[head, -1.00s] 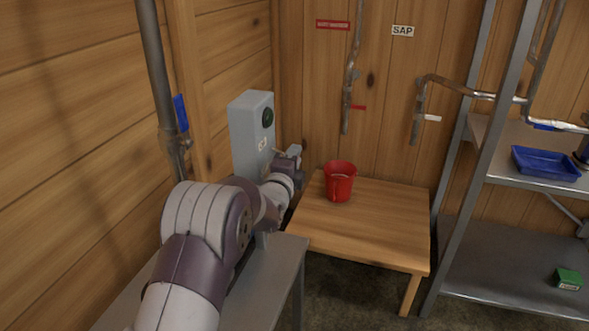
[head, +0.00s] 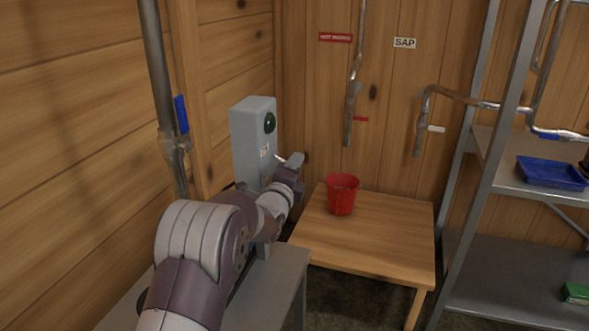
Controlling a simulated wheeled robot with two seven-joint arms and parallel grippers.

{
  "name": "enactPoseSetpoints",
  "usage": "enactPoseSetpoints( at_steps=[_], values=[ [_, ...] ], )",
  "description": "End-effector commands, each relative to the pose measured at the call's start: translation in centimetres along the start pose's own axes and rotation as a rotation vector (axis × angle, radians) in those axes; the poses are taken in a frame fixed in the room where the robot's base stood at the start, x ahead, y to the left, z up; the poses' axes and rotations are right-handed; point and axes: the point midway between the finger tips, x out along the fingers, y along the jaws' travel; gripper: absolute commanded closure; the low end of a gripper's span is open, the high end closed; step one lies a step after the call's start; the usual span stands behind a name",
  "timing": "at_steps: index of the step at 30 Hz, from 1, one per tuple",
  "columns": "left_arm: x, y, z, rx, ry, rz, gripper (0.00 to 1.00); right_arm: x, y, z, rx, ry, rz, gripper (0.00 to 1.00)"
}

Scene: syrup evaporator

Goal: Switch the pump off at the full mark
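My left gripper (head: 291,161) is at the right side of the box's lower front, below the green part. Its fingers are small and partly hidden by my wrist, so I cannot tell whether they are open or touch the box. No full mark is legible. My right gripper is out of view.
A red bucket (head: 342,194) stands on a low wooden table (head: 372,240). A metal shelf (head: 505,275) at right holds a blue tray (head: 551,172). A grey bench (head: 277,285) lies beneath my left arm.

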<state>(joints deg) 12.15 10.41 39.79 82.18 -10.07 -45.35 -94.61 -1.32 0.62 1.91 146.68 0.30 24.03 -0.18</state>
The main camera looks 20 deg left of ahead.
Motion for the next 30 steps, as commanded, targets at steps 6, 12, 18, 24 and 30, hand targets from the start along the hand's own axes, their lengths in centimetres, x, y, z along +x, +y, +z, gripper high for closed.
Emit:
enactPoseSetpoints(
  at_steps=[6, 12, 18, 24, 30],
  values=[
    [0.0, 0.0, 0.0, -0.001, 0.0, -0.001, 0.51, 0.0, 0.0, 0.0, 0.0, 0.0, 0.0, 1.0],
    [-0.9, 0.0, 0.0, -0.001, -0.001, -0.001, 0.51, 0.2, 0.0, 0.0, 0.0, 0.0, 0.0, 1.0],
    [-5.4, 0.1, 0.0, 0.0, -0.002, -0.001, 0.51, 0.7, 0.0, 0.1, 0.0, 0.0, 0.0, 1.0],
    [-10.4, 0.1, 0.1, 0.0, -0.002, -0.001, 0.51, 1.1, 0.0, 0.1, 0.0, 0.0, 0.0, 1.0],
    [-12.6, 0.0, 0.0, 0.0, -0.001, -0.001, 0.51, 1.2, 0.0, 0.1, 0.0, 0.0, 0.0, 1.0]
  ],
)
